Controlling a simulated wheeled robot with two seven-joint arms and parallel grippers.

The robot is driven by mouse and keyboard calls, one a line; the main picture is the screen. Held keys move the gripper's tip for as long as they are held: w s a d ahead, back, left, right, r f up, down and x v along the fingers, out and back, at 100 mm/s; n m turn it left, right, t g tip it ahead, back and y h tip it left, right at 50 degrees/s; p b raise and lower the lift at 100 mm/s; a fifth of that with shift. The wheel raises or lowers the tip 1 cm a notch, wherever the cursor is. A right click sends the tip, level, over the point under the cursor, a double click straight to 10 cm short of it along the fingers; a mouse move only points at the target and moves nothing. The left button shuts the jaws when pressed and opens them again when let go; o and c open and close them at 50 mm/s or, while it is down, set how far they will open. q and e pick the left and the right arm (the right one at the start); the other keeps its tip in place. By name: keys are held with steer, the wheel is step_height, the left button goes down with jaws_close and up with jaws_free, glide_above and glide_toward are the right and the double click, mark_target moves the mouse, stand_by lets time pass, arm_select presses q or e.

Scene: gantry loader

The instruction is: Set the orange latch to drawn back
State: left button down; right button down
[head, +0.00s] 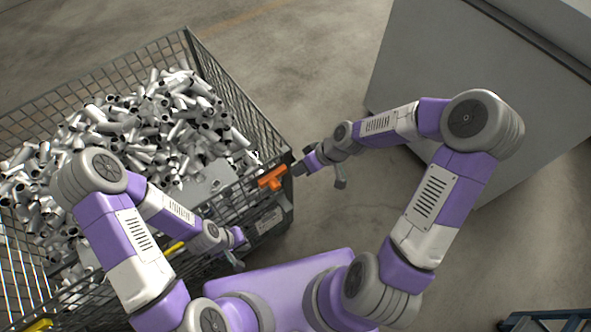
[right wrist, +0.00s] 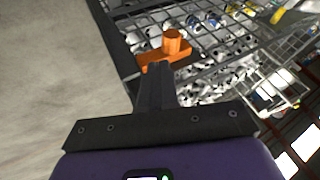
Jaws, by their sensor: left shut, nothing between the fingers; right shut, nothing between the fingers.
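The orange latch (head: 271,178) sits on the top edge of the wire crate, near its right-hand corner. In the right wrist view it shows as an orange bar with an upright knob (right wrist: 173,41). My right gripper (head: 297,169) is shut and empty, just to the right of the latch. In the right wrist view its closed fingers (right wrist: 159,72) point at the orange bar and overlap its near edge; I cannot tell if they touch. My left gripper (head: 245,238) is low beside the crate's near side, small and dark, shut and empty, away from the latch.
The wire crate (head: 222,75) is heaped with metal tubes (head: 165,120). A yellow bar (head: 174,247) is on its near side. A large grey cabinet (head: 440,60) stands at the right. Bare concrete floor (head: 310,70) lies between crate and cabinet.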

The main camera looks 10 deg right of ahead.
steer(key=shift+p+v, duration=0.45)
steer(key=shift+v, duration=0.65)
steer(key=s+a+f+m+g+h, duration=0.1)
steer(key=s+a+f+m+h, duration=0.1)
steer(key=s+f+m, duration=0.6)
steer(key=s+a+f, duration=0.1)
steer(key=s+f, duration=0.4)
steer(key=f, duration=0.4)
steer(key=shift+a+b, duration=0.2)
steer(key=shift+b, duration=0.2)
steer(key=shift+a, duration=0.1)
